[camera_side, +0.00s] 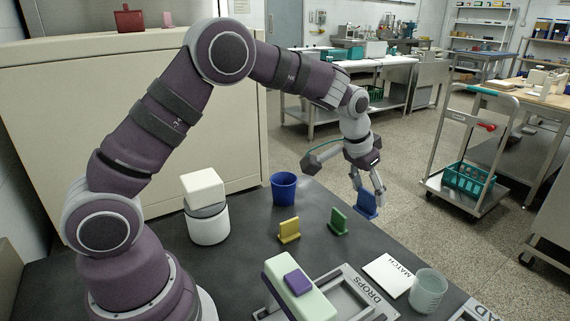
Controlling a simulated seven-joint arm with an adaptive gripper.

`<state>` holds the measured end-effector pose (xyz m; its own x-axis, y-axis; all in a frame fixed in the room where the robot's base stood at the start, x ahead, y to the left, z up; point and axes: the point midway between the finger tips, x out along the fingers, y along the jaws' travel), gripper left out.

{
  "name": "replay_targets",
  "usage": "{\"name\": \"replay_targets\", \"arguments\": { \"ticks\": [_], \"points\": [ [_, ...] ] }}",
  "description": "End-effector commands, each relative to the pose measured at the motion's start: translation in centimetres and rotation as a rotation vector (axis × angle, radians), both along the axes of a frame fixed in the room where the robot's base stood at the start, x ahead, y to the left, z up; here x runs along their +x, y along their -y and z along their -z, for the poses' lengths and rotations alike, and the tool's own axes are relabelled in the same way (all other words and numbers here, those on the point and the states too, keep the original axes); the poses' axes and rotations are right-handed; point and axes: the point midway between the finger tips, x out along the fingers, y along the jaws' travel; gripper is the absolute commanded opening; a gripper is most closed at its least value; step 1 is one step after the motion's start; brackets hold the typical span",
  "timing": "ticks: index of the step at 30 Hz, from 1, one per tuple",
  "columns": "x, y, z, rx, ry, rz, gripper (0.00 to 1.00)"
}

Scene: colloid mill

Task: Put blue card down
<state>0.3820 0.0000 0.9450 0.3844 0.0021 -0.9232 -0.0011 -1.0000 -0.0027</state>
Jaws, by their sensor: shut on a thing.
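The blue card (367,206) is a small flat upright piece near the table's far right edge. My gripper (369,192) points down and is shut on it. Whether the card's lower edge touches the dark table or hangs just above or past its edge, I cannot tell.
A green card (338,221) and a yellow card (289,231) stand left of the blue one. A blue cup (284,188) and a white-topped jar (207,210) stand behind. A DROPS tray (343,290), a MATCH card (387,275) and a clear beaker (427,291) are in front. Bare table (255,231) shows between.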

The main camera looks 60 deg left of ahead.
Motion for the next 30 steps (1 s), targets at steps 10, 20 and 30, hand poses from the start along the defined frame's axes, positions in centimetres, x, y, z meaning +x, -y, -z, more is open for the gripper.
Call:
{"name": "replay_targets", "arguments": {
  "ticks": [10,20,30],
  "points": [
    [-0.2,0.0,7.4,0.0,-0.007,-0.001,0.28],
    [0.0,0.0,8.9,0.0,-0.001,-0.001,0.28],
    [0.0,0.0,9.1,0.0,-0.001,-0.001,0.59]
  ]
}}
